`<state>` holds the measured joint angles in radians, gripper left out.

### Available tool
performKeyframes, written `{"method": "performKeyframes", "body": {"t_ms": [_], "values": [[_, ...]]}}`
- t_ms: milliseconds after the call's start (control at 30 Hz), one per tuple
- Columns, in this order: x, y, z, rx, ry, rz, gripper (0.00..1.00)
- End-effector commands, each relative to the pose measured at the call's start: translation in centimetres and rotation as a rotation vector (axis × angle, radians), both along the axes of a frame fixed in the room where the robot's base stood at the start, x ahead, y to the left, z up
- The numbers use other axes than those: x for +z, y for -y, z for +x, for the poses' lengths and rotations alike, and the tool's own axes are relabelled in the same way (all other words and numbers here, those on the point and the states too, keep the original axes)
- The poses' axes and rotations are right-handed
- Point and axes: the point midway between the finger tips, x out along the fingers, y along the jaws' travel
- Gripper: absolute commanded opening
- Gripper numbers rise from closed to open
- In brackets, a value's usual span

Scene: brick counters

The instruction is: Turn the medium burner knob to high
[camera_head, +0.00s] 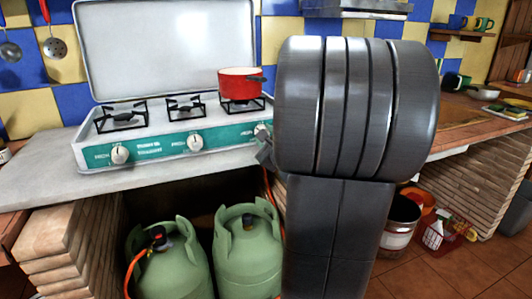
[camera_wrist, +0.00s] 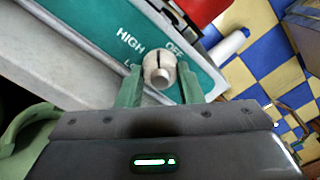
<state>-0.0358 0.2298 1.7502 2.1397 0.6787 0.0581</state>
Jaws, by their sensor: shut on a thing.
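A white stove (camera_head: 185,118) with a teal front panel carries three white knobs. The left knob (camera_head: 120,155) and middle knob (camera_head: 195,142) are clear of my gripper. My gripper (camera_head: 264,150) is at the right knob (camera_head: 261,130), partly hidden by my arm in the head view. In the wrist view, my gripper's two green fingers (camera_wrist: 160,84) are shut on this white knob (camera_wrist: 158,72), one on each side. The panel (camera_wrist: 95,40) shows "HIGH" left of the knob and "OFF" above it; a lower label is partly covered. Which burner size this knob serves is not readable.
A red pot (camera_head: 240,82) stands on the right burner, its handle pointing right. The raised stove lid (camera_head: 165,45) is behind. Two green gas bottles (camera_head: 247,250) stand under the counter (camera_head: 50,172). A bucket (camera_head: 400,222) and a red basket (camera_head: 438,236) are at right.

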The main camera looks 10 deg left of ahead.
Motion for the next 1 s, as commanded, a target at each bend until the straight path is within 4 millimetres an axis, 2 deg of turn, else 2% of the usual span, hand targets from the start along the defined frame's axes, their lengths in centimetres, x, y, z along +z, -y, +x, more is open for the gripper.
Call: {"method": "performKeyframes", "body": {"t_ms": [33,500,1000], "values": [[-0.77,-0.07,-0.04,0.001,0.031,-0.038,0.10],[-0.60,-0.07,-0.04,-0.001,0.268,-0.392,0.10],[-0.26,-0.06,-0.04,0.000,0.404,-0.598,0.10]]}}
